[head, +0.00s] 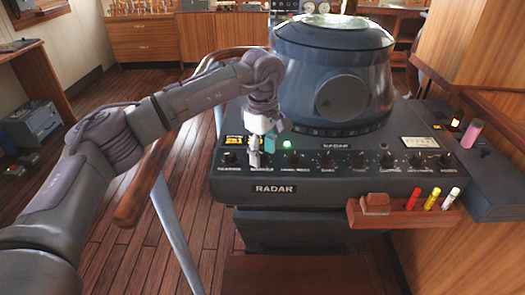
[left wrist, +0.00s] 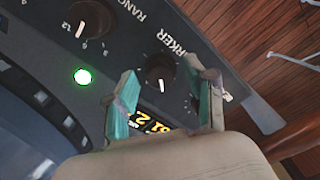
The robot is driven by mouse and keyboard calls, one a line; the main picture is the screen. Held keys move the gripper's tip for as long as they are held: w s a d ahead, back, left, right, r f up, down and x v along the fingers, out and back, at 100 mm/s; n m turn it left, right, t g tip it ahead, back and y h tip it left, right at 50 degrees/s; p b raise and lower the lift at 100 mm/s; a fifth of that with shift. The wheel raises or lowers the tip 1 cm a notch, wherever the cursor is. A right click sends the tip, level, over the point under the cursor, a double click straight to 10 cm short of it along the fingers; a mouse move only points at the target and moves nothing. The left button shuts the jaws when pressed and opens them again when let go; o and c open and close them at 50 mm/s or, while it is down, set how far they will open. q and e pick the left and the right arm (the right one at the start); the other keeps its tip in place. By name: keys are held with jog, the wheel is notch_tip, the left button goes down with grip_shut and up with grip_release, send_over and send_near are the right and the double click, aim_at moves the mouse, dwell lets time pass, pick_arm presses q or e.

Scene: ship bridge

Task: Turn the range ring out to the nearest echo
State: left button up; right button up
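The blue-grey radar console (head: 300,188) stands ahead, with a row of black knobs on its front panel. My left gripper (head: 256,158) points down at the panel's left part. In the left wrist view the left gripper (left wrist: 162,80) is open, its teal finger pads on either side of a black knob (left wrist: 160,72) with a white pointer line. The label by this knob ends in "ARKER". I cannot tell whether the pads touch it. A yellow-digit display (head: 233,141) is partly hidden by the gripper. My right gripper is out of view.
A lit green lamp (head: 288,145) and a range knob (left wrist: 92,20) are close to the left gripper. A wooden tray (head: 390,219) with red, yellow and white pens juts from the console's front right. A wooden handrail (head: 140,195) runs at the left.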

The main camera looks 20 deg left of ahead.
aim_at(263, 154)
pick_arm(q)
notch_tip(263, 154, up, 12)
dwell(0.6)
